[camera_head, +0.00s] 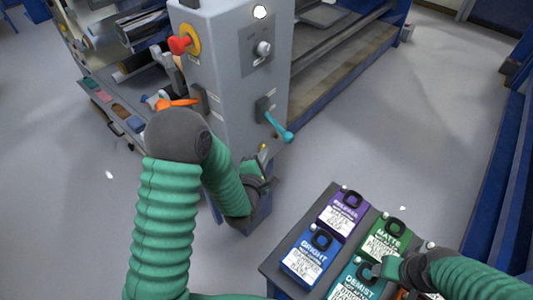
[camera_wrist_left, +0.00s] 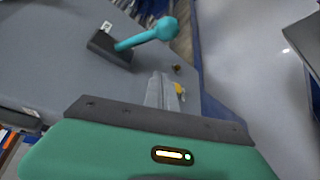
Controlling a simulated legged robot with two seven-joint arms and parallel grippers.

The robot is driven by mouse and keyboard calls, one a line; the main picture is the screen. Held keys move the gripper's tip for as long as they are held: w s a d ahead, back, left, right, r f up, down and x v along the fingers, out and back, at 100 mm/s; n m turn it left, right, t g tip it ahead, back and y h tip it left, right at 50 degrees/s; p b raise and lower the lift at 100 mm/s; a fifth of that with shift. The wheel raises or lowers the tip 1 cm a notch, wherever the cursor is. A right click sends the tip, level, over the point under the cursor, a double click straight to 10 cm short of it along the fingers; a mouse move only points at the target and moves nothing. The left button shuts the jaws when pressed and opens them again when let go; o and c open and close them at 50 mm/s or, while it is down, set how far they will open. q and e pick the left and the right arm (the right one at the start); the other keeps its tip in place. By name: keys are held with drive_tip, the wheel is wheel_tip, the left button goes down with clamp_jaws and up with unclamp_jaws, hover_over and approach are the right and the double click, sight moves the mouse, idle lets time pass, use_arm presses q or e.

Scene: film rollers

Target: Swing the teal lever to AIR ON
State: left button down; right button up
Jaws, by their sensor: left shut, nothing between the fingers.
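The teal lever (camera_head: 278,127) sticks out from a dark mount on the right face of the grey machine cabinet (camera_head: 218,70). It slants down and to the right, ending in a round knob. In the left wrist view the lever (camera_wrist_left: 148,36) is at the top, beyond the fingers and touching nothing. My left gripper (camera_head: 264,168) is shut and empty, below the lever beside the cabinet. Its fingers also show in the left wrist view (camera_wrist_left: 165,92). My right gripper (camera_head: 378,268) is low at the right, over the pouches; its fingers are too unclear to read. No AIR ON marking is legible.
A red knob (camera_head: 181,45) and a grey knob (camera_head: 263,48) sit higher on the cabinet. An orange handle (camera_head: 176,103) is to its left. A dark stand at lower right holds labelled pouches, including a blue one (camera_head: 309,254). Open floor (camera_head: 360,130) lies right of the lever.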

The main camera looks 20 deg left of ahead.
sight(280, 129)
use_arm(q)
drive_tip(key=w+d, duration=0.2)
drive_tip(key=w, duration=0.4)
drive_tip(key=shift+w+d+p, duration=0.15)
drive_tip(key=shift+d+p, duration=0.2)
drive_tip(key=shift+p, duration=0.1)
drive_tip(key=shift+a+r, duration=0.1)
drive_tip(key=shift+r+p, duration=0.25)
drive_tip(key=shift+p, duration=0.05)
